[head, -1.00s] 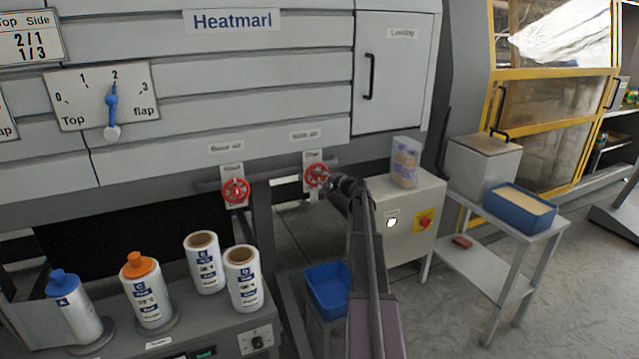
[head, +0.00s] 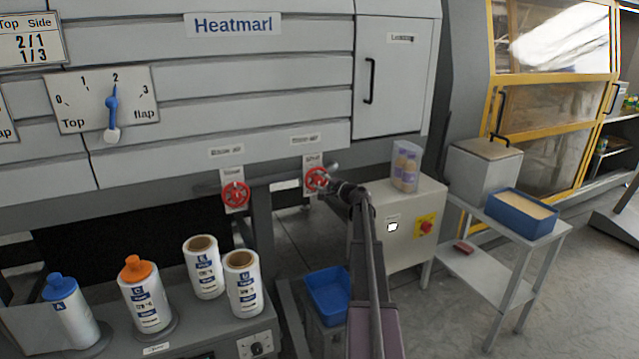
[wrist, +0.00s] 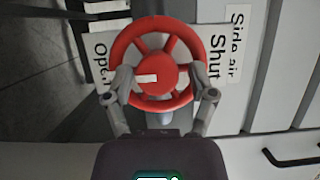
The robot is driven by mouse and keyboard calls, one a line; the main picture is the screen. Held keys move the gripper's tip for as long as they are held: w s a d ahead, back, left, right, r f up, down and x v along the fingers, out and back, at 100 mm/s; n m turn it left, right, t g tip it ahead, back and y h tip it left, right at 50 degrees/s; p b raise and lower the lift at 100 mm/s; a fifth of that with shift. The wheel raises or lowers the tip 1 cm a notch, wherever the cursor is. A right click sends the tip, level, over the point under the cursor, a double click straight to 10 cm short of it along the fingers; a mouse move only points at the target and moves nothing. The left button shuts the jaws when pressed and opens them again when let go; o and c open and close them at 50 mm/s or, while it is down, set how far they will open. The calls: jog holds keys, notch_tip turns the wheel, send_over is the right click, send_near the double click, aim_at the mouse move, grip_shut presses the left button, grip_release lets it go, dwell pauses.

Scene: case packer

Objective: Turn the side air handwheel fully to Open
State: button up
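The side air handwheel is a red spoked wheel (head: 317,179) on a white plate under the long grey machine panels. It fills the upper middle of the wrist view (wrist: 150,42), with a small white mark on its hub. There "Shut" reads on the plate to the right and "Open" to the left, both sideways. My gripper (head: 327,178) is at the wheel. In the wrist view its two grey fingers (wrist: 158,83) stand apart, over the wheel on either side of the hub. I cannot tell whether they press on it.
A second red handwheel (head: 236,194) is to the left, with a horizontal grey rail between. A grey control cabinet (head: 408,235) with a red switch stands right of my arm. A blue bin (head: 328,296) is below. Several white bottles and rolls stand on the front left ledge.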

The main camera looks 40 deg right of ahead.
jog(key=shift+w+f, duration=0.1)
dwell(0.3)
jog(key=shift+s, duration=0.25)
jog(key=s+d, duration=0.2)
jog(key=s, duration=0.9)
jog(key=shift+s, duration=0.3)
